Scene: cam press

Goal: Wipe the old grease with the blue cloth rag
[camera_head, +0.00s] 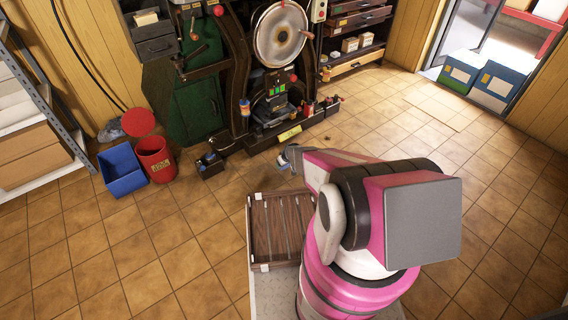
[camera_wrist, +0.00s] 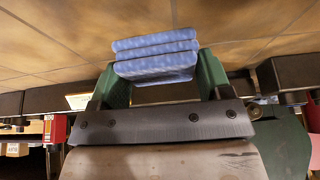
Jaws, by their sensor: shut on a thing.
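In the wrist view, my gripper (camera_wrist: 155,75) is shut on a folded blue cloth rag (camera_wrist: 155,56). The rag shows several stacked layers between the two green fingers. In the head view, my gripper (camera_head: 285,160) is small and mostly hidden behind my pink arm, in front of the press. The press (camera_head: 281,100) stands against the back wall with a large round wheel. I cannot make out the old grease in either view.
A wooden slatted tray (camera_head: 280,230) lies near my base. A blue bin (camera_head: 122,170) and a red bucket (camera_head: 155,158) stand at the left. Blue and green boxes (camera_head: 497,86) sit by the doorway. The tiled floor (camera_head: 400,135) right of the press is mostly clear.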

